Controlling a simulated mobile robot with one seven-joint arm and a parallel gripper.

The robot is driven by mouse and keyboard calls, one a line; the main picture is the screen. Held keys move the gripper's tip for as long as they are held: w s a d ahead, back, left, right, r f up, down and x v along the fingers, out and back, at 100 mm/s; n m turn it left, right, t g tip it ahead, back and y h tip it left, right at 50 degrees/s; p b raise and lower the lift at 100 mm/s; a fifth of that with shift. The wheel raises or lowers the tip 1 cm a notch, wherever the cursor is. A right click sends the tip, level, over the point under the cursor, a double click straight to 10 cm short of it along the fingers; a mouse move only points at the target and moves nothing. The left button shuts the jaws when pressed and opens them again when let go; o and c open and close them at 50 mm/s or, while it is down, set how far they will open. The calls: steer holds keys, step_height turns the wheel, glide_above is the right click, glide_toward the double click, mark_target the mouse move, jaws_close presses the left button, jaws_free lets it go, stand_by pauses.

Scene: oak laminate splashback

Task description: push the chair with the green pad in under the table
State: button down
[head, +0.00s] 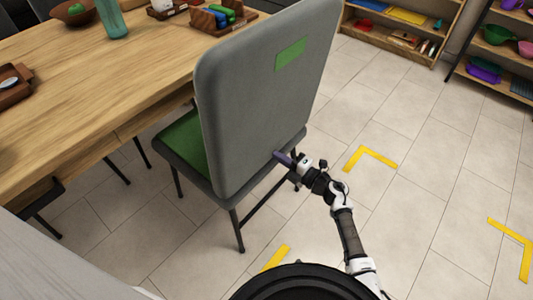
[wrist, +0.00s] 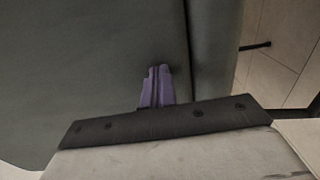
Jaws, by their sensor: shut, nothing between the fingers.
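The chair (head: 255,105) has a tall grey back with a green patch (head: 291,54) and a green seat pad (head: 183,143). It stands at the side of the wooden table (head: 110,75), with its back away from the table. The front of its seat is near the table's edge. My gripper (head: 282,157) is shut and empty at the lower right of the chair's back. In the wrist view the purple fingers (wrist: 157,87) lie against or just in front of the grey back; I cannot tell if they touch.
Yellow corner marks (head: 372,157) lie on the pale tiled floor right of the chair. Wooden shelves (head: 395,35) and a dark rack (head: 500,60) stand at the back right. The table bears a green bottle (head: 111,20), a bowl (head: 74,10) and trays.

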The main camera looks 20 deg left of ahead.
steer(key=shift+s+b+x, duration=0.2)
steer(key=shift+b+x, duration=1.95)
steer(key=shift+x, duration=3.85)
steer(key=shift+d, duration=0.25)
steer(key=p+v, duration=0.1)
steer(key=v, duration=0.8)
steer(key=shift+d+p, duration=0.3)
steer(key=shift+d, duration=0.15)
